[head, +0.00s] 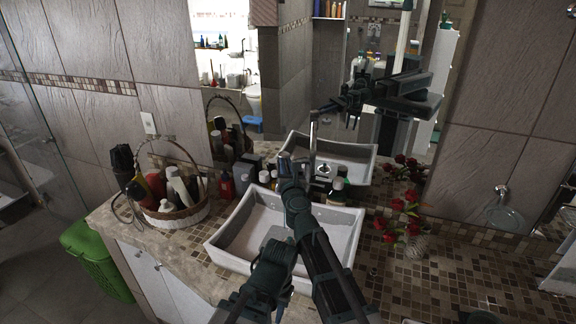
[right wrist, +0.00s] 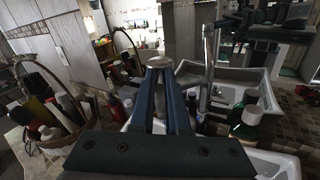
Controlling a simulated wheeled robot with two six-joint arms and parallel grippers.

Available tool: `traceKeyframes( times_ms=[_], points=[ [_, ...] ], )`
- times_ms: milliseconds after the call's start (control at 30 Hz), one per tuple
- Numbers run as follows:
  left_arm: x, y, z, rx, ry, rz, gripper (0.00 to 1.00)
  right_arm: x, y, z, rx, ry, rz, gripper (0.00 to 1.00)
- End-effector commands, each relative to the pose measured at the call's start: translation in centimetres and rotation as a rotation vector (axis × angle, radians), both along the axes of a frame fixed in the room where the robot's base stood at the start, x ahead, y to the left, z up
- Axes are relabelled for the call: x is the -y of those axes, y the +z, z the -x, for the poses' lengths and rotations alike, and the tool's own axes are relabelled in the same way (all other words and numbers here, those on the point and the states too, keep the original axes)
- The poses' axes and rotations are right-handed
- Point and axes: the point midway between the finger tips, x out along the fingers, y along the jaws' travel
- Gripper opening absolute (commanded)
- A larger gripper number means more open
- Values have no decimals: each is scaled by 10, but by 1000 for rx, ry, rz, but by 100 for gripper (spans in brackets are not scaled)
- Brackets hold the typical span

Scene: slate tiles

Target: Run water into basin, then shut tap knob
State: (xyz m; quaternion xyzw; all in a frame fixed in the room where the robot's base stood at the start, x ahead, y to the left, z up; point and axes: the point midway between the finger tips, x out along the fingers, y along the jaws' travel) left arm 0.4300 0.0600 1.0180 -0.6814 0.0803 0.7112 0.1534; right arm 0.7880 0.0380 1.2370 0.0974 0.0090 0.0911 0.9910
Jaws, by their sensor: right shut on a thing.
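The white rectangular basin (head: 222,247) sits on the mosaic counter, partly covered by my right arm; its rim also shows at the lower right of the right wrist view (right wrist: 287,163). The tall metal tap (head: 313,133) stands behind the basin; its column is right of my fingers in the right wrist view (right wrist: 208,45). My right gripper (head: 291,163) reaches over the basin to beside the tap. In the right wrist view its fingers (right wrist: 159,68) are closed on a small pale round knob (right wrist: 156,62). I cannot make out running water.
A wicker basket (head: 172,219) of bottles stands left of the basin. Several small bottles (head: 264,177) line the back edge near my gripper. Red flowers in a vase (head: 415,245) stand at the right. A mirror behind reflects the basin and my arm. The right counter is mostly free.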

Motion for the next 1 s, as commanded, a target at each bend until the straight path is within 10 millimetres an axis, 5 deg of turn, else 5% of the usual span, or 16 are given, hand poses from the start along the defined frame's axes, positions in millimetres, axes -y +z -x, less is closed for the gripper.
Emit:
traceKeyframes(
  times_ms=[567,600,733,1000],
  points=[
    [0,0,0,0,0,0,35,-1,0,0,0,-26,-1,0],
    [0,0,0,0,0,0,35,-1,0,0,0,-26,-1,21],
    [0,0,0,0,0,0,35,-1,0,0,0,-26,-1,43],
    [0,0,0,0,0,0,35,-1,0,0,0,-26,0,43]
  ],
)
